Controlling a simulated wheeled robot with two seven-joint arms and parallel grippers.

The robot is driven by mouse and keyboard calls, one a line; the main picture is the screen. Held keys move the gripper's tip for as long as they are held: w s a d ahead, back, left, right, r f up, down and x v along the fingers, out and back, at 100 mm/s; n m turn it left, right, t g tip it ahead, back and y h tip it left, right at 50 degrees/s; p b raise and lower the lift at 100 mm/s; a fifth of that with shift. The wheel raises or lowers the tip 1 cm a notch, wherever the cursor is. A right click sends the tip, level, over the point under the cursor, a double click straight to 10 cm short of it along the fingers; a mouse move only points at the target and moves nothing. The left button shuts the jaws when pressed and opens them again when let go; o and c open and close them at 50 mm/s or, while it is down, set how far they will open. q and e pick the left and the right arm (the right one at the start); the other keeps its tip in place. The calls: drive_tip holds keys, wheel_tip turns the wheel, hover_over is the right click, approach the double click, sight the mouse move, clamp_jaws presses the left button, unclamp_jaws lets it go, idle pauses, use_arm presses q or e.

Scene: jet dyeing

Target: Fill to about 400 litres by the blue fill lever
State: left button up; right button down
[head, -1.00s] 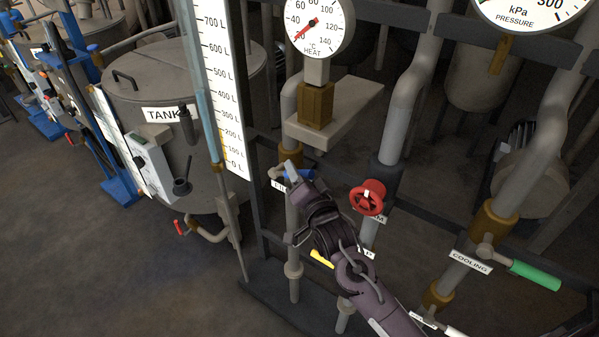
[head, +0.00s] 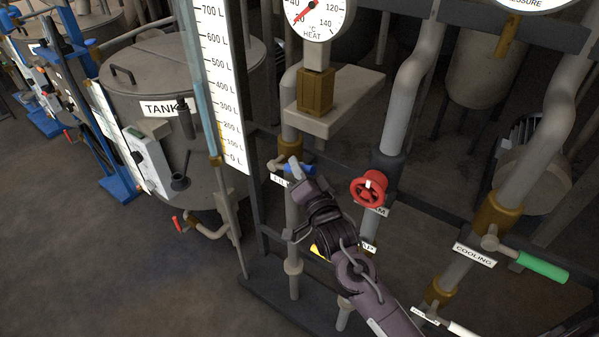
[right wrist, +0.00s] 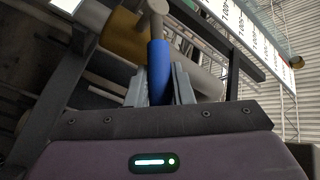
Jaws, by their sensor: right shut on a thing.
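The blue fill lever (head: 306,170) sticks out to the right from its valve on the fill pipe. In the right wrist view the lever (right wrist: 160,66) stands between my two fingers. My right gripper (head: 298,171) is shut on it, and its arm comes up from the lower right. The FILL label (head: 279,180) is partly hidden by the gripper. The litre scale (head: 222,85) stands at the left of the pipe, marked from 0 L to 700 L. A yellow strip (head: 223,137) shows along its low part; I cannot read an exact level. My left gripper is out of view.
A red handwheel (head: 369,188) is just right of my right gripper. A yellow lever (head: 320,251) is below it, close to my arm. A green cooling lever (head: 542,266) is at the right. The tank (head: 185,95) stands at the left.

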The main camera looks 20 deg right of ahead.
drive_tip(key=f+m+t+b, duration=0.1)
drive_tip(key=b, duration=0.1)
drive_tip(key=f+m+t+b, duration=0.1)
drive_tip(key=b, duration=0.2)
drive_tip(key=f+m+t+h+b, duration=0.1)
drive_tip(key=b, duration=0.2)
drive_tip(key=shift+s+d+f+t, duration=0.2)
drive_tip(key=shift+s+f+t, duration=0.05)
drive_tip(key=shift+t, duration=0.15)
drive_tip(key=c, duration=1.3)
unclamp_jaws()
use_arm(q)
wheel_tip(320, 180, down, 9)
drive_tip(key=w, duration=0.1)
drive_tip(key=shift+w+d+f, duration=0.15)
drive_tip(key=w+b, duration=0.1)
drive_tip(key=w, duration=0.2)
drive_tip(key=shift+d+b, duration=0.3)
drive_tip(key=shift+b, duration=0.05)
use_arm(e)
drive_tip(key=v, duration=0.7)
drive_tip(key=shift+s+f, duration=0.15)
drive_tip(key=shift+s, duration=0.2)
